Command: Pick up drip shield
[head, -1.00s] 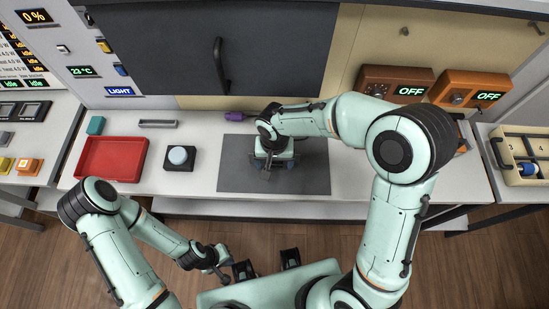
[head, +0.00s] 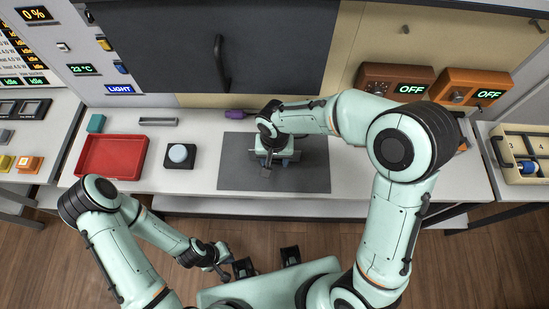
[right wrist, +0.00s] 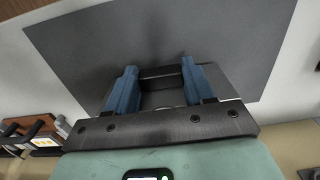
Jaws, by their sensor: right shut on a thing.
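My right gripper (head: 275,160) is low over the dark grey mat in the head view, pointing down. In the right wrist view its two blue fingers (right wrist: 158,88) stand on either side of a dark grey, flat-faced piece (right wrist: 161,84), and it is shut on that piece. The piece looks like the drip shield, but its colour nearly matches the mat, and the arm hides it in the head view. I cannot tell whether it touches the mat. My left gripper (head: 226,272) hangs in front of the bench, away from the mat; its finger opening is too small to read.
The dark mat (head: 235,170) lies on the white bench. To its left are a black block with a pale round button (head: 179,154) and a red tray (head: 110,157). Brown and orange boxes reading OFF (head: 412,90) stand back right.

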